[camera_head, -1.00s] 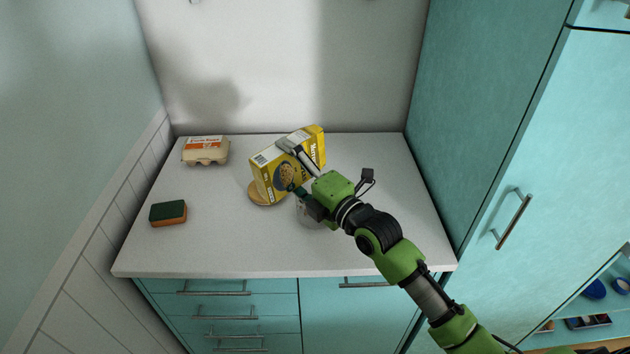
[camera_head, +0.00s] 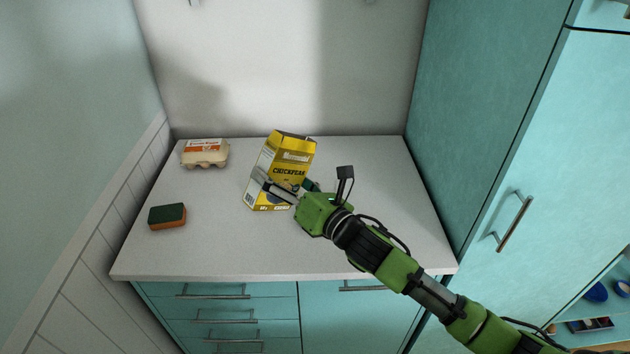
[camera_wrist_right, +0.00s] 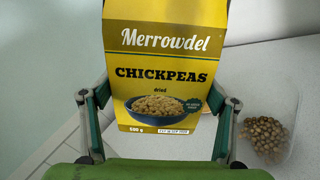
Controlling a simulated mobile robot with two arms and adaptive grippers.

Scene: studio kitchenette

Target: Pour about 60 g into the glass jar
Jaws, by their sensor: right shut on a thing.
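A yellow box of dried chickpeas (camera_head: 290,160) is in my right gripper (camera_head: 287,185), with one finger on each side. In the head view it stands nearly upright over the counter, leaning slightly. In the right wrist view the box front (camera_wrist_right: 163,75) faces me between the fingers (camera_wrist_right: 163,110). The glass jar (camera_wrist_right: 266,138) shows at the right of the wrist view with chickpeas in it. In the head view the jar is hidden by my gripper and arm. My left gripper is not in view.
On the white counter (camera_head: 210,245), an egg carton (camera_head: 205,153) stands at the back left. A green and orange sponge (camera_head: 167,216) lies at the left. The counter's front and right are mostly clear. A tall teal cabinet (camera_head: 480,120) borders the right side.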

